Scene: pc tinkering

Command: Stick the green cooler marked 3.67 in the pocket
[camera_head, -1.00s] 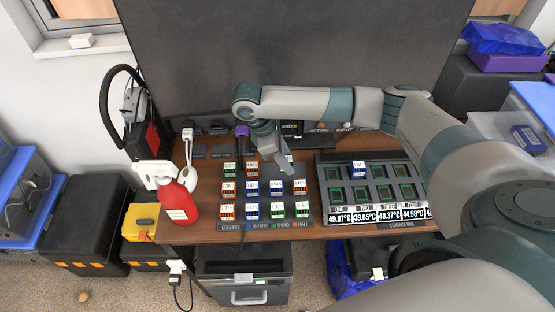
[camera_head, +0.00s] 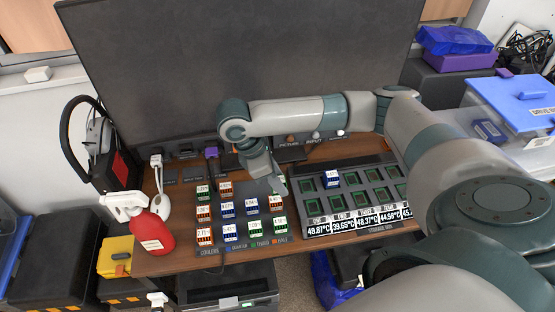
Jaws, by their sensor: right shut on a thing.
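My right gripper (camera_head: 268,181) points down over the back right part of the cooler board (camera_head: 240,190). It is shut, and a small green-edged cooler (camera_head: 280,184) shows at its fingertips, mostly hidden behind them. Its number cannot be read. Other green coolers stand at the back left (camera_head: 202,190) and in the front row (camera_head: 255,228); their markings are too small to read surely. The storage box (camera_head: 397,163) to the right has two rows of dark, green-framed pockets (camera_head: 361,200). A blue cooler (camera_head: 332,178) sits in a back-row pocket.
Orange and blue coolers stand close together on the board. A red spray bottle (camera_head: 152,232) and a white device (camera_head: 157,185) stand at the table's left. A large dark monitor (camera_head: 240,70) rises behind. My right arm reaches across above the storage box.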

